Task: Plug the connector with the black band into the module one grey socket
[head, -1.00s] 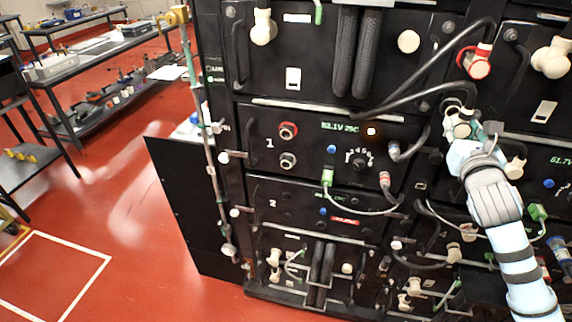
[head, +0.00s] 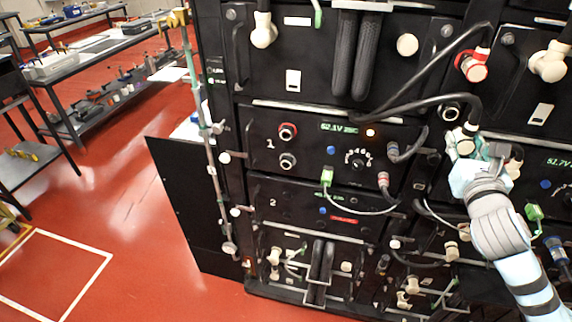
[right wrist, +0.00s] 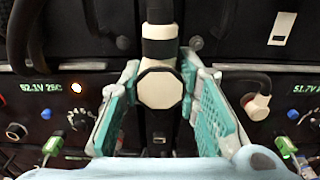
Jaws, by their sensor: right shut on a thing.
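The held connector (head: 469,131) is cream with a black band, and a black cable runs from its top. In the right wrist view the connector (right wrist: 160,88) sits between the teal finger pads, with black bands above its octagonal cream end. My right gripper (head: 466,154) is shut on it, in front of the rack, right of module one. The module one grey socket (head: 288,161) shows empty on the panel's left side, below the red-ringed socket (head: 288,131). My left gripper is not in view.
An open ringed socket (head: 450,111) lies just above left of the held connector. A red-banded connector (head: 474,65) is at upper right. Rack handles stick out nearby.

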